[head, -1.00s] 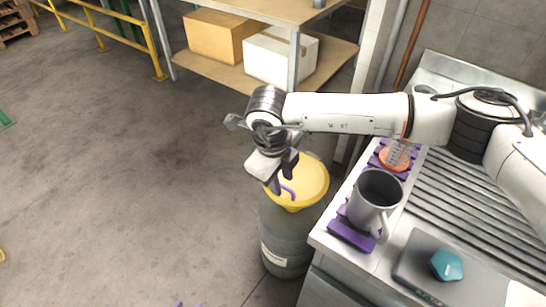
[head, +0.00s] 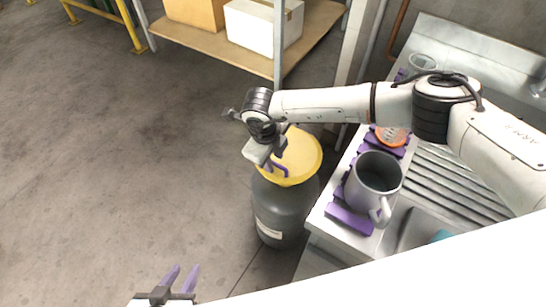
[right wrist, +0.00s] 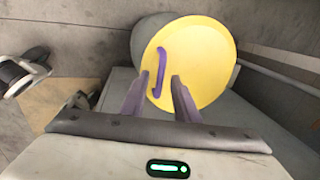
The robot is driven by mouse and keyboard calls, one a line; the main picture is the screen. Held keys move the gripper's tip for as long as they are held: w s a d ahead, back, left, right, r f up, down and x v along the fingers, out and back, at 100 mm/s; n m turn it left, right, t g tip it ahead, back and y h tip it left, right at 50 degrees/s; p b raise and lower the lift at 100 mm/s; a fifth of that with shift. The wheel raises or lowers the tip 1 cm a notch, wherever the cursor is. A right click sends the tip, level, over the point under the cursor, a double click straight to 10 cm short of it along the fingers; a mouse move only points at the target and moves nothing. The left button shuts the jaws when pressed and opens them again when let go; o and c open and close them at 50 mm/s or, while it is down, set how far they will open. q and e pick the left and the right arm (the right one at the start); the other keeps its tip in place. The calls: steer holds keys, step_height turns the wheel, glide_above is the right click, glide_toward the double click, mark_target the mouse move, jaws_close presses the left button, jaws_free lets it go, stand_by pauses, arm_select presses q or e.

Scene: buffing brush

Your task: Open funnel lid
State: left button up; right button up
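A yellow round funnel lid (head: 308,152) with a purple handle (head: 279,170) sits on top of a dark grey drum (head: 284,205). In the right wrist view the yellow lid (right wrist: 208,62) faces me, and its purple handle (right wrist: 160,76) appears between my fingertips. My right gripper (right wrist: 159,76) is open, its fingers apart on either side of the handle; contact cannot be told. In the head view my right gripper (head: 270,160) is at the lid's left edge and partly hides it. My left gripper (head: 183,268) is open and empty over the floor at the bottom.
A steel counter (head: 318,222) stands right of the drum, holding a grey mug (head: 374,180) and an orange-based item (head: 391,137) on purple racks. A shelf (head: 215,45) with boxes is behind. The floor at left is clear.

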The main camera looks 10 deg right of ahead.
steer(key=shift+f, duration=0.1)
jaws_close()
stand_by(1.4)
